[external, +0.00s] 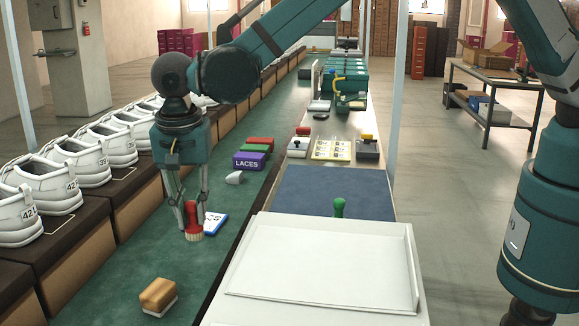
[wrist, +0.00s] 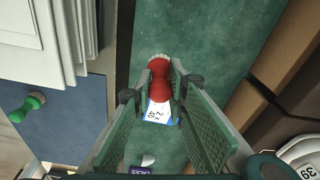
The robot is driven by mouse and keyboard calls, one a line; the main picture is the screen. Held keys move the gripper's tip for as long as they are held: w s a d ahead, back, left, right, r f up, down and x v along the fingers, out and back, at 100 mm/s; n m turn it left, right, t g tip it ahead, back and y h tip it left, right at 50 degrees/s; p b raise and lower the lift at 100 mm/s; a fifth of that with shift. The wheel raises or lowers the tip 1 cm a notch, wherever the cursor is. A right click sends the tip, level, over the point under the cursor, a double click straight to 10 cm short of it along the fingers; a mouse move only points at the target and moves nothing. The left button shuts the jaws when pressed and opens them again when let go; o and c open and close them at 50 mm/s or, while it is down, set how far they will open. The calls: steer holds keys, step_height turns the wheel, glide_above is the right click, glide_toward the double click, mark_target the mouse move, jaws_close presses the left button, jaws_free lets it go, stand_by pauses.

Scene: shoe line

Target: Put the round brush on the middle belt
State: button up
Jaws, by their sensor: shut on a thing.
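The round brush (external: 194,224) has a red handle and pale bristles. My gripper (external: 191,211) is shut on its red handle, with one finger on each side, and the bristles point down. It hangs over or stands on the green middle belt (external: 110,258); I cannot tell if the bristles touch. In the wrist view the red brush (wrist: 160,78) sits between the fingertips of my gripper (wrist: 160,92), with green belt surface (wrist: 205,35) around it.
A blue-and-white size card (external: 215,223) lies just right of the brush. A wooden block brush (external: 158,295) lies nearer on the belt. A purple LACES box (external: 249,161) is farther back. White shoes (external: 78,160) line the left; a white tray (external: 320,265) stands right.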

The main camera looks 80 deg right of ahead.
mark_target(195, 235)
steer(key=shift+f, duration=1.25)
steer(key=shift+f+b, duration=0.3)
steer(key=shift+f, duration=1.55)
steer(key=shift+f, duration=0.2)
steer(key=o, duration=0.9)
steer(key=shift+r, duration=0.15)
steer(key=r, duration=0.4)
steer(key=a+r, duration=0.1)
steer(key=r, duration=0.3)
steer(key=r+p, duration=0.1)
steer(key=r, duration=0.3)
steer(key=shift+s+a, duration=0.15)
steer(key=shift+a, duration=0.05)
